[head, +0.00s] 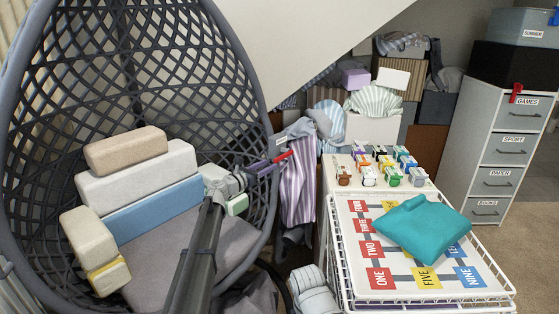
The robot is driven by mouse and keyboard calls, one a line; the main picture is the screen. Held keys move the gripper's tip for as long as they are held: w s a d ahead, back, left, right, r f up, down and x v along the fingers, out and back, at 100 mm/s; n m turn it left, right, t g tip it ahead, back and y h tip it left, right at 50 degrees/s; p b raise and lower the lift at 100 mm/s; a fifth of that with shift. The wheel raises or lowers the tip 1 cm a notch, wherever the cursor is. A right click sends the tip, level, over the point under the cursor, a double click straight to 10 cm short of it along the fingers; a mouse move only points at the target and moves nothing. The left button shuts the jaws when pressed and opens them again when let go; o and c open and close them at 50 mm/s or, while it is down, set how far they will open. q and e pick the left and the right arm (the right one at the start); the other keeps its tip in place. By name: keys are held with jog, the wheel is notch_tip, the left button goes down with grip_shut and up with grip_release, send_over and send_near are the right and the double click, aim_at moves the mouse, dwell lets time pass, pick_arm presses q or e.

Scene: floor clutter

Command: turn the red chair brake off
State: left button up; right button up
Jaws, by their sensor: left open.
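A small red lever, which looks like the chair brake (283,156), sticks out at the right rim of the dark woven hanging chair (258,75). My left arm rises from the bottom across the chair seat. My left gripper (262,169) is open at the rim, just left of and slightly below the red lever. I cannot tell whether its fingers touch the lever. The lever's inner end is partly hidden near the gripper. My right gripper is not in view.
Cushions and blocks (125,150) fill the chair's left side. Striped cloth (299,190) hangs just behind the lever. A white wire cart (335,262) with a numbered board and teal cushion (422,227) stands to the right. A drawer cabinet (505,140) stands at far right.

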aim_at(280, 159)
pick_arm(q)
jog(key=x, duration=0.7)
jog(key=shift+w+d, duration=0.2)
jog(key=shift+w, duration=0.05)
grip_shut()
dwell(1.1)
